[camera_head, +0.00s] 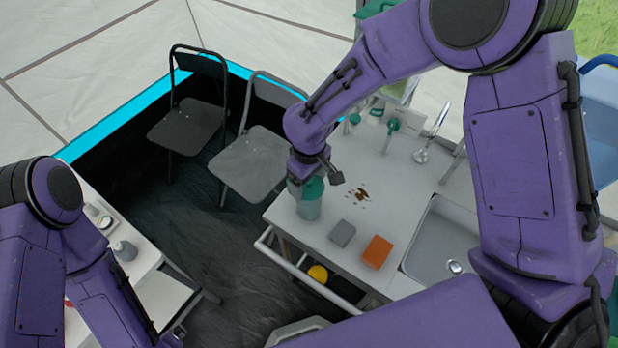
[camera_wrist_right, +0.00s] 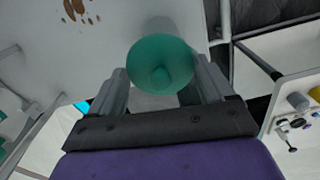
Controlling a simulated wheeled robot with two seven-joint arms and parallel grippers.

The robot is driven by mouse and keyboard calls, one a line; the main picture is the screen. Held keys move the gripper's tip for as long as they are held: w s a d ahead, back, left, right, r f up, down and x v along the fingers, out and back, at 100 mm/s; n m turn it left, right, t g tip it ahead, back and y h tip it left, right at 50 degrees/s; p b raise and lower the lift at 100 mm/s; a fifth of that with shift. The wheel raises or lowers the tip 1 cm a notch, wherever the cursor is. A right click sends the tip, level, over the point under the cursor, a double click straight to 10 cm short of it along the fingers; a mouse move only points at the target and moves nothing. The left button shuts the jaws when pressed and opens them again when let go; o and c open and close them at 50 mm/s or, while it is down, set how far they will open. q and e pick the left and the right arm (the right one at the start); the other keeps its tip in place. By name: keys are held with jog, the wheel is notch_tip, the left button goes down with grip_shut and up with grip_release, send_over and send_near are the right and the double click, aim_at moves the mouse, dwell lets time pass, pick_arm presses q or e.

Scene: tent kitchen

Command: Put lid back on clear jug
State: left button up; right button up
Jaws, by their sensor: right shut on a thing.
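The clear jug (camera_head: 307,211) stands upright near the front left edge of the white counter and looks pale green. The green lid (camera_head: 313,186) is at the jug's top; I cannot tell whether it is seated or just above it. My right gripper (camera_head: 307,178) comes down over it and is shut on the lid. In the right wrist view the round lid (camera_wrist_right: 160,64), its knob facing the camera, is between the two fingers (camera_wrist_right: 163,84). The lid hides most of the jug there. My left arm enters at the lower left, with its gripper out of view.
A grey block (camera_head: 342,233) and an orange block (camera_head: 377,250) lie right of the jug. Brown stains (camera_head: 358,194) mark the counter (camera_head: 395,190). A sink (camera_head: 440,245) is at the right. A yellow ball (camera_head: 318,273) sits below. Folding chairs (camera_head: 190,122) stand behind.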

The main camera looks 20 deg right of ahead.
jog(key=shift+f, duration=0.1)
dwell(0.7)
jog(key=o, duration=1)
jog(key=shift+r, duration=3.5)
grip_shut()
jog(key=shift+f+b, duration=1)
jog(key=shift+f, duration=1.3)
